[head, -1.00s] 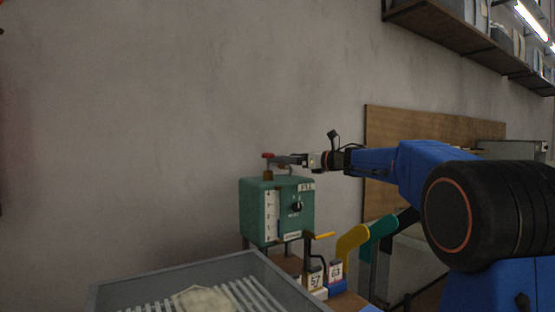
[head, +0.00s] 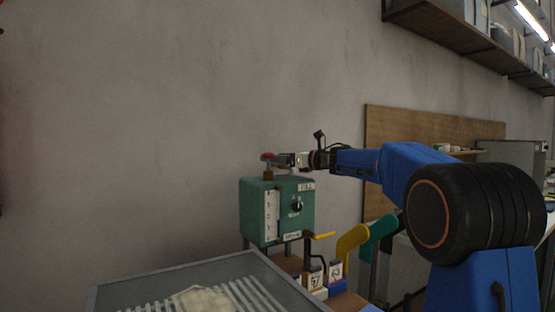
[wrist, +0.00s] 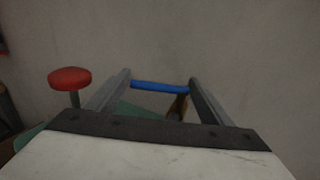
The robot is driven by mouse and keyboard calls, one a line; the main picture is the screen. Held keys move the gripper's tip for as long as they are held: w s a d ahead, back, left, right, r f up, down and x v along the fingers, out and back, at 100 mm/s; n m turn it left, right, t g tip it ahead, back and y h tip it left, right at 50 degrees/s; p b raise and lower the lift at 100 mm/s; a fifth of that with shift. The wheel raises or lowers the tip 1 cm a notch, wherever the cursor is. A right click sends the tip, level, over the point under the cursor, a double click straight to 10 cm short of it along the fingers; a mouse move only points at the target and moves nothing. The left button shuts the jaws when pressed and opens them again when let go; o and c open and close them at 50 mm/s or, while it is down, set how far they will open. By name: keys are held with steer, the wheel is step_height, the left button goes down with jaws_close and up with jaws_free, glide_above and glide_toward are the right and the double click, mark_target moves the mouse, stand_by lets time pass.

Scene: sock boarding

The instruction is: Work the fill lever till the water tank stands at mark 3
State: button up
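The green water tank box (head: 255,222) stands on the bench in the head view. Its front has a white scale strip (head: 271,214) and a dark round knob (head: 296,207); the water level is too small to read. A red-capped post (head: 267,157) rises from its top, and the red cap (wrist: 70,78) shows left of my fingers in the wrist view. My gripper (head: 284,160) is above the tank top, close to the right of the red cap. In the wrist view its fingers (wrist: 160,90) are apart, with a blue bar (wrist: 160,86) spanning the gap near their tips; contact is unclear.
A grey tray (head: 112,296) with a pale cloth (head: 203,299) is in front of the tank. A yellow handle (head: 320,235), labelled blocks (head: 335,272), and yellow and green upright shapes (head: 352,240) stand to the lower right. The wall left of the tank is bare.

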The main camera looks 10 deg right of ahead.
steer(key=shift+s+d+n+g+y, duration=0.1)
steer(key=shift+d+n+g+y, duration=0.1)
steer(key=shift+n+g+y, duration=0.55)
steer(key=shift+s+d+n+g+y, duration=0.1)
steer(key=shift+s+n+g+y, duration=0.1)
steer(key=shift+n+g+y, duration=0.45)
steer(key=o, duration=1.5)
steer(key=v, duration=1.7)
steer(key=shift+d, duration=0.2)
steer(key=shift+r, duration=0.1)
